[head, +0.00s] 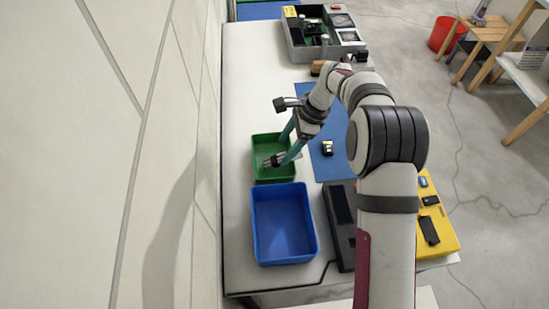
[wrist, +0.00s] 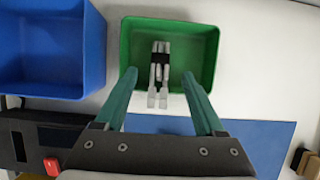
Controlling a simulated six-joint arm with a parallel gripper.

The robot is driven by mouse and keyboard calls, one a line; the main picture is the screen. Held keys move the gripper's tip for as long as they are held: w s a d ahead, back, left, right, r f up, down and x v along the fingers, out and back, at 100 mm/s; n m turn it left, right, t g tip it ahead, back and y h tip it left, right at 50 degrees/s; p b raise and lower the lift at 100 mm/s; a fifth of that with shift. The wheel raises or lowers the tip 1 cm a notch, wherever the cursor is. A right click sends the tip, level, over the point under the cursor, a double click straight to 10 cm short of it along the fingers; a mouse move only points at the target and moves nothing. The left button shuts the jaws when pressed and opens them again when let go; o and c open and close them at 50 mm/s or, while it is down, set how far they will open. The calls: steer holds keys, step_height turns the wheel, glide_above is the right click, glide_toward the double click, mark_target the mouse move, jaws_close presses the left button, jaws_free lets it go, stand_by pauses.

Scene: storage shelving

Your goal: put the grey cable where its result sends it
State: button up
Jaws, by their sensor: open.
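The grey cable (wrist: 160,68) is a folded bundle with a black band around its middle. In the wrist view it lies over the inside of the green bin (wrist: 126,50), and its pale ends reach past the near rim. I cannot tell whether it rests on the bin or hangs just above it. In the head view the cable (head: 274,160) shows at the green bin (head: 257,170), partly hidden by a finger. My gripper (wrist: 159,75) has its two teal fingers apart, one on each side of the cable with gaps. It also shows above the bin in the head view (head: 284,148).
A blue bin (head: 258,225) stands beside the green one. A black device (head: 342,245), a yellow tray (head: 448,240) and a grey compartment box (head: 297,52) stand on the table. A wall runs along the left.

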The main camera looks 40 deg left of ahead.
steer(key=v, duration=1.3)
steer(key=shift+r, duration=0.35)
steer(key=shift+w+d, duration=0.1)
steer(key=s+d+r+n+t, duration=0.1)
steer(key=s+d+r, duration=0.2)
steer(key=d, duration=0.4)
steer(key=s+d+r, duration=0.2)
steer(key=s+d, duration=0.2)
steer(key=d, duration=0.3)
steer(key=s+d+r+n+t, duration=0.1)
steer(key=s+d+r, duration=0.2)
steer(key=d, duration=0.4)
steer(key=s+d+f, duration=0.3)
steer(key=s+d, duration=0.1)
steer(key=s, duration=0.3)
steer(key=s+d+f+n+t+h, duration=0.1)
steer(key=s+d+f, duration=0.2)
steer(key=s, duration=0.5)
steer(key=shift+s+d, duration=0.15)
steer(key=shift+d, duration=0.6)
